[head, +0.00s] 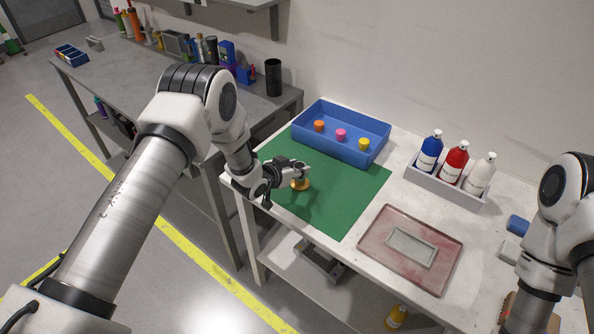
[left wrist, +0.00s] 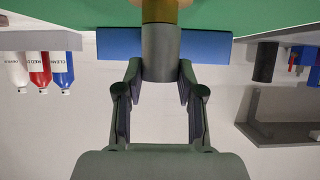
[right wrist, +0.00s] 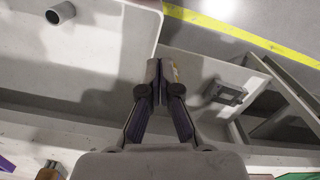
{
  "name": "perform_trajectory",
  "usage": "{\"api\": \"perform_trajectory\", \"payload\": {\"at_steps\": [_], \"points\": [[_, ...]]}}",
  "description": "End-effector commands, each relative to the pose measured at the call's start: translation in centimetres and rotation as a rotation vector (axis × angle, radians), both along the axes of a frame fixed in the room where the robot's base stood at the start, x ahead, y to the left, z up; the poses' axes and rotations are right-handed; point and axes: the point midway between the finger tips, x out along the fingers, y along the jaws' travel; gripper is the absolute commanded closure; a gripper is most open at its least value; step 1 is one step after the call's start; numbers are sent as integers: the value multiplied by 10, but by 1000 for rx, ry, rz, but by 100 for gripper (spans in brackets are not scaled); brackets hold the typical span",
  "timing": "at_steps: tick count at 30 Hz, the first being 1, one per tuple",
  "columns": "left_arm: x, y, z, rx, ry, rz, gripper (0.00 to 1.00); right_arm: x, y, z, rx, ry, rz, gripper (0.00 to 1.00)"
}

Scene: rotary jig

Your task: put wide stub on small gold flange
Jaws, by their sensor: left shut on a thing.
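The wide stub (left wrist: 161,52) is a dark grey-green cylinder. My left gripper (left wrist: 160,72) is shut on it, with a finger on either side. The small gold flange (head: 300,185) is low on the green mat, right at the left gripper (head: 297,170) in the head view. In the left wrist view the gold flange (left wrist: 160,11) lines up with the stub's far end. I cannot tell whether the two touch. My right gripper (right wrist: 159,80) is shut and empty, its fingertips together in the right wrist view. It does not show clearly in the head view.
A blue bin (head: 320,142) with orange, pink and yellow pieces stands behind the green mat (head: 345,205). A bottle rack (head: 440,187) and a reddish tray (head: 438,270) are to the right. A pale bin (right wrist: 60,65) with a grey ring (right wrist: 60,13) shows in the right wrist view.

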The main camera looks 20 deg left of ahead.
Motion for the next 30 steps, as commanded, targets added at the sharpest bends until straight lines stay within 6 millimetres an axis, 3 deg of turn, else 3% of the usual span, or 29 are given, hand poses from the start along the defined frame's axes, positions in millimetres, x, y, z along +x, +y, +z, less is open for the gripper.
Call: {"api": "perform_trajectory", "payload": {"at_steps": [4, 5, 6, 7, 19, 30], "points": [[0, 0, -2, 0, 0, 0, 97, 0, 0, -2, 0, -1, 0, 100], [0, 0, -1, 0, 0, 0, 55, 0, 0, -1, 0, -1, 0, 100], [0, 0, 0, 0, 0, 0, 41, 0, 0, 0, 0, -1, 0, 100], [0, 0, 0, 0, 0, 0, 37, 0, 0, 0, 0, -1, 0, 100], [-6, 2, 3, -1, 1, 2, 37, 0, 0, -2, 0, -1, 0, 100], [-78, 28, 44, -4, -1, 2, 37, 0, 0, -24, 0, -1, 0, 100]]}}
